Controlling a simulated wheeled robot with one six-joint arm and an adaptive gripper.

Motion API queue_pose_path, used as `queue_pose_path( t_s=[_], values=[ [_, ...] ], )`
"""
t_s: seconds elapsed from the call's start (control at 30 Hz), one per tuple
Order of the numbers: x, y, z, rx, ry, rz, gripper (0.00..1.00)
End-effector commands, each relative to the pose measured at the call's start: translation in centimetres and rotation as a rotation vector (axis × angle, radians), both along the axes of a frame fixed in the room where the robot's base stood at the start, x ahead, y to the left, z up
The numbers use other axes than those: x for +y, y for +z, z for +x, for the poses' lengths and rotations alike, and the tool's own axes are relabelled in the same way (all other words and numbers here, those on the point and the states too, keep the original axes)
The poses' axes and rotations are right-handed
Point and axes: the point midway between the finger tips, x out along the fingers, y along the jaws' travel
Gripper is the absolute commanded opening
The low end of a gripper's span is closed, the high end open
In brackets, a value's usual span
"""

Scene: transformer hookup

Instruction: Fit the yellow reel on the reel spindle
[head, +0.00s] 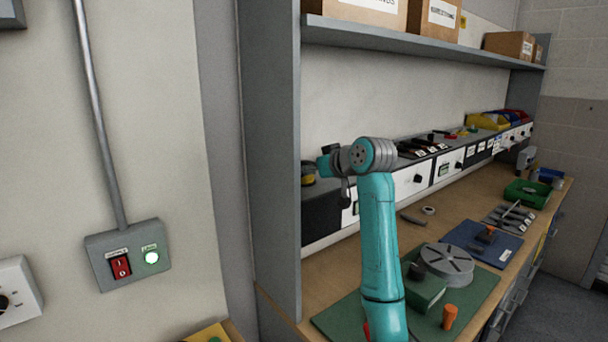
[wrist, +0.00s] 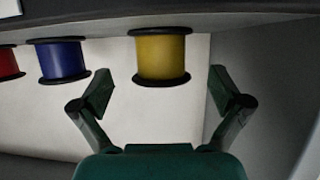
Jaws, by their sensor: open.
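The yellow reel (wrist: 160,57), with black flanges, is in the upper middle of the wrist view. One flange is against a grey ledge along the top of that picture. My gripper (wrist: 161,86) is open, its two fingers apart to the left and right of the reel, with clear gaps on both sides. In the head view a small black and yellow piece, probably this reel (head: 308,174), shows at the left end of the bench's back row, beside my gripper (head: 326,164). I cannot make out the reel spindle in either view.
A blue reel (wrist: 61,60) and a red reel (wrist: 9,63) stand left of the yellow one. A grey side panel (head: 270,150) bounds the bench on the left, and a shelf (head: 430,48) runs above. A green mat (head: 470,315) and grey disc (head: 446,262) lie on the bench.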

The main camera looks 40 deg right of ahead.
Motion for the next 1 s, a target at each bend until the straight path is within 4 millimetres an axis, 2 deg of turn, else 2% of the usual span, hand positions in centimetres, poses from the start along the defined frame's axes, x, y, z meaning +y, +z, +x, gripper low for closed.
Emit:
queue_pose_path(
  t_s=[0.23, 0.57, 0.9, 1.0],
  values=[
    [0.0, -1.4, 3.0, 0.002, 0.002, 0.001, 0.99],
    [0.0, -1.6, 3.6, 0.0, 0.0, -0.001, 0.99],
    [-0.1, -1.6, 3.6, 0.001, 0.001, 0.0, 0.14],
    [0.0, -1.5, 3.5, -0.001, 0.0, -0.001, 0.14]
  ],
)
